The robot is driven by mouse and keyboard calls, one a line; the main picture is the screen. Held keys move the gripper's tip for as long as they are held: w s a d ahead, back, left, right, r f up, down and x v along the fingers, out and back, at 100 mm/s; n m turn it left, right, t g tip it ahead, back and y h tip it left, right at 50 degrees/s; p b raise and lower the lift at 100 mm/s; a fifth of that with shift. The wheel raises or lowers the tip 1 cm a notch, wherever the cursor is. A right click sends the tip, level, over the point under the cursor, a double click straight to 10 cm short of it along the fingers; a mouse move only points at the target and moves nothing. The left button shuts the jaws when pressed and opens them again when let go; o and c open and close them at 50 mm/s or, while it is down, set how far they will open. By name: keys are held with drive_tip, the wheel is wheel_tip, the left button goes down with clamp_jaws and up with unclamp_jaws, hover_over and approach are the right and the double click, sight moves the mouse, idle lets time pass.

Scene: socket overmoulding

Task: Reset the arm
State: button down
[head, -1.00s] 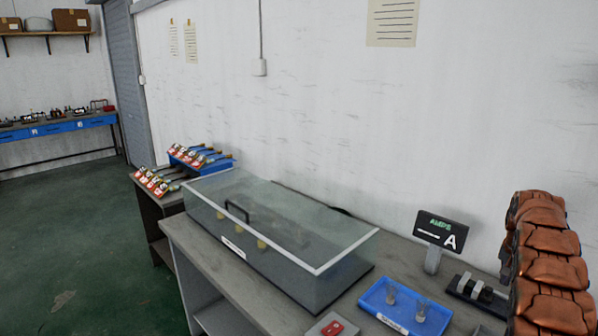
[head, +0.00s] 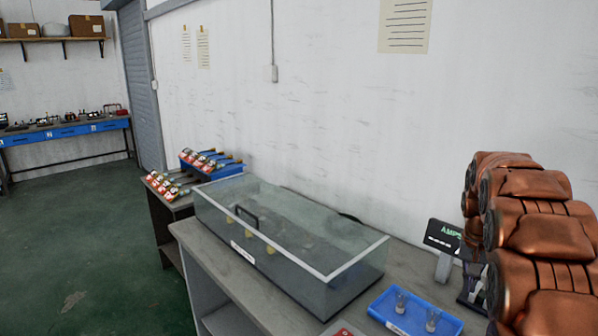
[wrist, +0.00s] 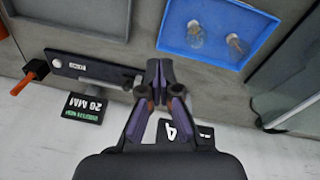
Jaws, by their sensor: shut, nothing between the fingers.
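My arm, with copper-coloured links, fills the right side of the head view. My gripper (wrist: 160,72) shows in the wrist view with its dark purple fingertips together and nothing between them. It hangs over the grey bench, between a black fixture labelled as a plate (wrist: 95,70) and the blue tray (wrist: 255,62). The small display reading AMPS (head: 443,236) stands at the bench's back, partly behind my arm in the head view. In the wrist view its face with the A (wrist: 172,131) is partly hidden by my gripper.
A clear-lidded glass box (head: 290,230) stands on the bench. The blue tray (head: 388,322) holds two small clear parts. A 26 MM display (wrist: 84,108) and an orange-handled piece (wrist: 30,80) lie near the gripper. A side table (head: 160,212) carries several tools. The floor at left is clear.

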drive_tip(key=s+a+r+n, duration=0.3)
drive_tip(key=s+a, duration=1.1)
drive_tip(key=a, duration=0.2)
drive_tip(key=s+a+f+n, duration=0.1)
drive_tip(key=s+a, duration=0.2)
drive_tip(key=s, duration=0.4)
drive_tip(key=s+a+f+n+g, duration=0.1)
drive_tip(key=s+a+f, duration=0.1)
drive_tip(key=s+a, duration=0.2)
drive_tip(key=s+a+f+n+g+y, duration=0.1)
drive_tip(key=s+a, duration=0.3)
drive_tip(key=s, duration=0.6)
drive_tip(key=shift+f+n, duration=0.45)
drive_tip(key=shift+n, duration=0.05)
drive_tip(key=shift+d, duration=0.15)
